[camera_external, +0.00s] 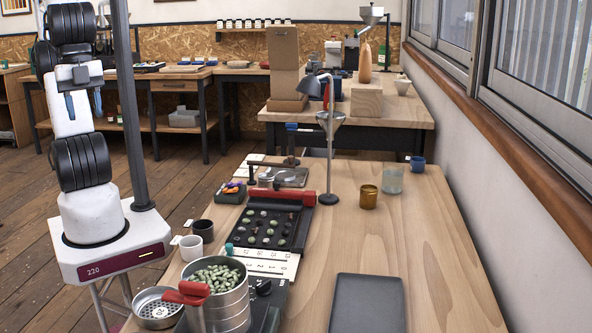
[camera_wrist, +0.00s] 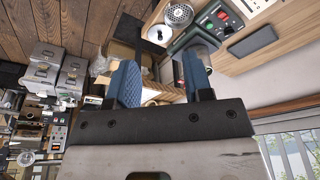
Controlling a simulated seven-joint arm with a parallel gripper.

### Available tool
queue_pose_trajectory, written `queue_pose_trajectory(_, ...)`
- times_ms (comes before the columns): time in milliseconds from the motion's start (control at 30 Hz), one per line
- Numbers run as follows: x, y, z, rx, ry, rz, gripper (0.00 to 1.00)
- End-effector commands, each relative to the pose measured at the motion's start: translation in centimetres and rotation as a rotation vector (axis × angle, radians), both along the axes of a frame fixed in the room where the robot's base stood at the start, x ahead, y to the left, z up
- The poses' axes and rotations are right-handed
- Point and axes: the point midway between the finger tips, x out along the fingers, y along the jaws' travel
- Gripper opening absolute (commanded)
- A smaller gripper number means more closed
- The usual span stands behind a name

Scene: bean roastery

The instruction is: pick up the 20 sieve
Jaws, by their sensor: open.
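A shallow round metal sieve (camera_external: 158,308) with a perforated bottom and a small white label lies at the near left edge of the table. I cannot read a number on it. Beside it on the right stands a deeper metal container, perhaps stacked sieves (camera_external: 232,310), full of green beans. In the wrist view a round perforated metal piece (camera_wrist: 179,14) shows at the top, with a second round one (camera_wrist: 158,34) below it. My gripper (camera_wrist: 163,82) is open, with blue finger pads apart and empty. In the external view my arm is folded up at upper left, well away from the sieve.
A red-handled tool (camera_external: 187,295) stands in front of the bean container. Two cups (camera_external: 191,248), a black bean tray (camera_external: 268,229), a funnel stand (camera_external: 331,150) and a dark flat pad (camera_external: 367,303) occupy the table. The right side of the table is mostly clear.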

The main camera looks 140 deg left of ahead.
Motion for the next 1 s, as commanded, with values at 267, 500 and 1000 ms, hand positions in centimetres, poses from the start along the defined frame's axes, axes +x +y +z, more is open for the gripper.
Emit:
queue_pose_trajectory(267, 0.0, 0.0, 0.0, 0.0, 0.0, 0.0, 0.46)
queue_pose_trajectory(500, 0.0, 0.0, 0.0, 0.0, 0.0, 0.0, 0.45)
queue_pose_trajectory(1000, 3.9, -2.6, -1.4, -0.106, -0.068, 0.018, 0.45)
